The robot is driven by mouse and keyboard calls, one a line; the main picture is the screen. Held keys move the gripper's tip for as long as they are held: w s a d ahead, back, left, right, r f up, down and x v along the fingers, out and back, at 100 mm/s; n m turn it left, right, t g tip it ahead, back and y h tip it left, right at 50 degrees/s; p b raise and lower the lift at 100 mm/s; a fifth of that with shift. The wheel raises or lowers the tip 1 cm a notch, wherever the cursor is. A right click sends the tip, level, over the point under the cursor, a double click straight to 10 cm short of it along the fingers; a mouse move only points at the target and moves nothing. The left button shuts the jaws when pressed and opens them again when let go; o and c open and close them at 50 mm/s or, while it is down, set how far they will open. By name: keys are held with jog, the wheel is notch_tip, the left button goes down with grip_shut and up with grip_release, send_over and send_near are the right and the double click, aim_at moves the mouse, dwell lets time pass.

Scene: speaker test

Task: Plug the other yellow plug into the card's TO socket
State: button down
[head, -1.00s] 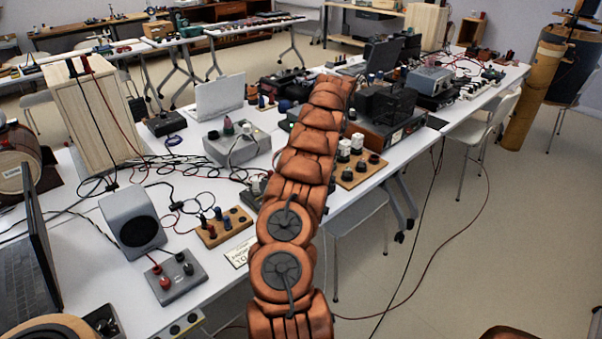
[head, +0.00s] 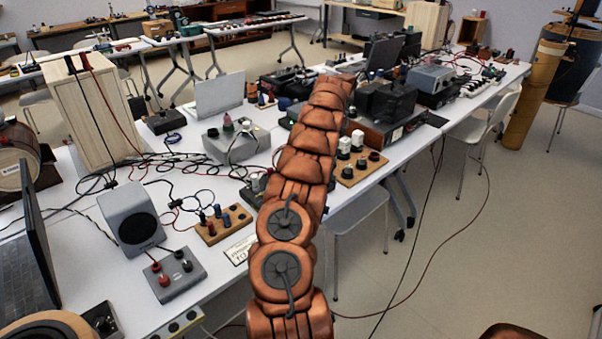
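A small white card (head: 241,250) with dark lettering lies near the front edge of the table, left of my arm; its print appears upside down and looks like "TO". A wooden strip (head: 224,226) with several dark and blue plugs or posts stands just behind it. A grey box (head: 176,277) with red and black posts sits to the left, in front of a grey speaker (head: 132,218). I cannot make out a yellow plug or a socket marked TO. My copper-coloured arm crosses the middle of the view and hides part of the table. My gripper is not visible.
Loose dark cables (head: 172,190) spread over the table behind the speaker. A laptop (head: 28,245) stands at the left edge. A second wooden board (head: 361,168) with knobs lies right of my arm. The floor at the right is mostly open, beside a white chair (head: 492,122).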

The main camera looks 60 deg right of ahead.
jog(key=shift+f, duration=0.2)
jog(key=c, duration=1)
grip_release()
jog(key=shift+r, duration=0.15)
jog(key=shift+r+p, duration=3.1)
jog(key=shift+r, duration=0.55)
